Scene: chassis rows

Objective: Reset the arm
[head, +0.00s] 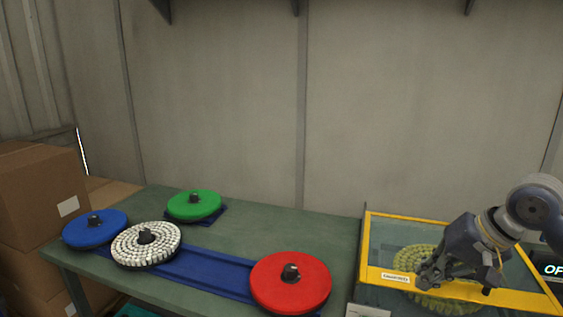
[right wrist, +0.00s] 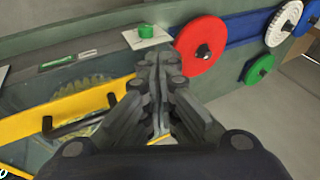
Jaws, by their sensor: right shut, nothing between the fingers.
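My right gripper (head: 460,272) is at the right of the head view, above the front part of a yellow-framed glass-topped case (head: 366,262). Its fingers are shut with nothing between them. In the right wrist view the shut fingers (right wrist: 157,62) point toward the bench, beside the yellow edge and black handle (right wrist: 80,125) of the case. A yellowish toothed disc (head: 440,305) shows through the glass, partly hidden by my gripper. My left gripper is not in view.
A red disc (head: 290,283), a white segmented disc (head: 146,245), a blue disc (head: 95,229) and a green disc (head: 194,205) rest on the green bench (head: 300,230). Cardboard boxes (head: 40,200) stand at the left. A green button (right wrist: 146,30) sits on a white plate.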

